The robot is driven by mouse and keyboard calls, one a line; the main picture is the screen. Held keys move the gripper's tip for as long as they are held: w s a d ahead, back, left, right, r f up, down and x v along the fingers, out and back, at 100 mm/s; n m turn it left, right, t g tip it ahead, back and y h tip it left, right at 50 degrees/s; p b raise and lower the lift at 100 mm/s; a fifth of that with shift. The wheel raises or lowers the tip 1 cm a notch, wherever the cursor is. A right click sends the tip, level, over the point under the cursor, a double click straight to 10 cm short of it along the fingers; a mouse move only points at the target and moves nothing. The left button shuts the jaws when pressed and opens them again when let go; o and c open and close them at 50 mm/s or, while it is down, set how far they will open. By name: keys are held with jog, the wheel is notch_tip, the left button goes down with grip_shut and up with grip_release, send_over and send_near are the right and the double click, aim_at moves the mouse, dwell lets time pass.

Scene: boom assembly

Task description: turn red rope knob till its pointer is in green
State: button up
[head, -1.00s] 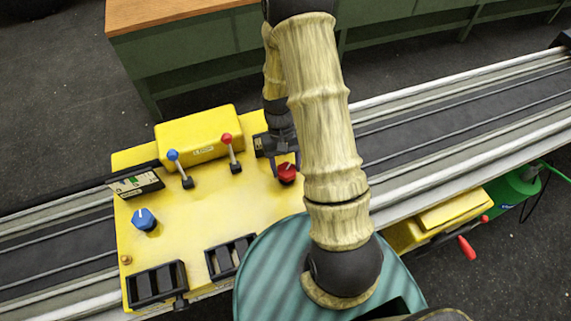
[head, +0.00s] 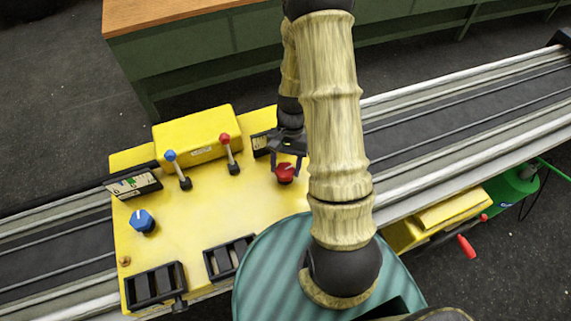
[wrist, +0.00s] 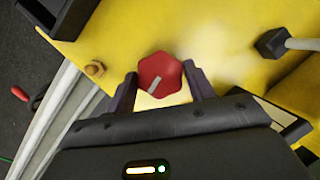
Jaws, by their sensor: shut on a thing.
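The red rope knob (head: 285,174) sits on the right part of the yellow panel. It also shows in the wrist view (wrist: 165,72), with a pale grey mark on its face pointing down-left towards my gripper. My gripper (head: 287,161) is shut on the knob, one finger on each side. A small dial (head: 261,143) stands just left of my gripper in the head view. It is partly hidden, and I cannot read its pointer or its green zone.
Left of the knob are a red-tipped lever (head: 230,155), a blue-tipped lever (head: 178,170), a blue knob (head: 142,221) and its dial (head: 134,186). Black rocker units (head: 156,287) sit at the front. A yellow box (head: 197,133) stands behind the levers.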

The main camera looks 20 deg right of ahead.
jog(key=o, duration=1)
jog(key=shift+c, duration=0.2)
jog(key=shift+r, duration=0.1)
jog(key=b+v, duration=0.2)
jog(key=v, duration=1.5)
jog(key=shift+r+b, duration=0.15)
jog(key=shift+b, duration=0.25)
jog(key=shift+w, duration=0.1)
jog(key=s+a+f+n+t+h, duration=0.1)
jog(key=s+a+n+t+h, duration=0.1)
jog(key=s+a+n+t, duration=0.4)
jog(key=s+a+n, duration=0.1)
jog(key=s, duration=0.2)
jog(key=shift+a+h, duration=0.4)
